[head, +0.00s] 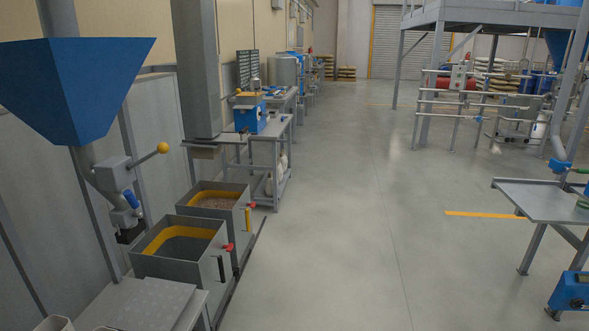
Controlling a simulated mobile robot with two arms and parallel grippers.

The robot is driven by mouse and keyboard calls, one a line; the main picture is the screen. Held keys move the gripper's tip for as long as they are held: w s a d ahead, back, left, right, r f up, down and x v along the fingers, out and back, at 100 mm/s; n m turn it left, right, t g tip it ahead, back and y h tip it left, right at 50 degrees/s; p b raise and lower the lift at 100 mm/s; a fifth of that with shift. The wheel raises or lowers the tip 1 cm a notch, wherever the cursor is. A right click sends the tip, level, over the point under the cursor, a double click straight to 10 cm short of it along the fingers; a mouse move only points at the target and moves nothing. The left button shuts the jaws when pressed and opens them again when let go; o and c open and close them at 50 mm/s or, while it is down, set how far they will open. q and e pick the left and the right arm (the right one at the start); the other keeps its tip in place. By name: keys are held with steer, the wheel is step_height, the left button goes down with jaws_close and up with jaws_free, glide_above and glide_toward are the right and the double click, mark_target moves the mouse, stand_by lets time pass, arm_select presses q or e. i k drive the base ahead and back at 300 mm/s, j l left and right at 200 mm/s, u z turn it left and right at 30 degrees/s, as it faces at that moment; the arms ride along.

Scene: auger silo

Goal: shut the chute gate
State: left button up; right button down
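A blue hopper (75,85) hangs at the left, with a grey slanting chute (98,175) below it. A grey box on the chute carries a lever with a yellow ball knob (162,148), pointing right and slightly up. A blue handle (131,198) sits lower, near the dark chute outlet (130,232). I cannot tell which part is the gate or whether it is open. Neither of my grippers is in view.
Two grey bins with yellow inner bands stand right of the chute; the near bin (190,272) looks empty, the far bin (213,190) holds brown grain. A grey bench top (150,303) is in front. The floor (340,230) to the right is clear.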

mark_target(222, 133)
steer(key=i+l, duration=0.1)
steer(key=i, duration=0.5)
steer(key=i+l+u, duration=0.1)
steer(key=i, duration=0.5)
steer(key=i+l, duration=0.15)
steer(key=i, duration=0.45)
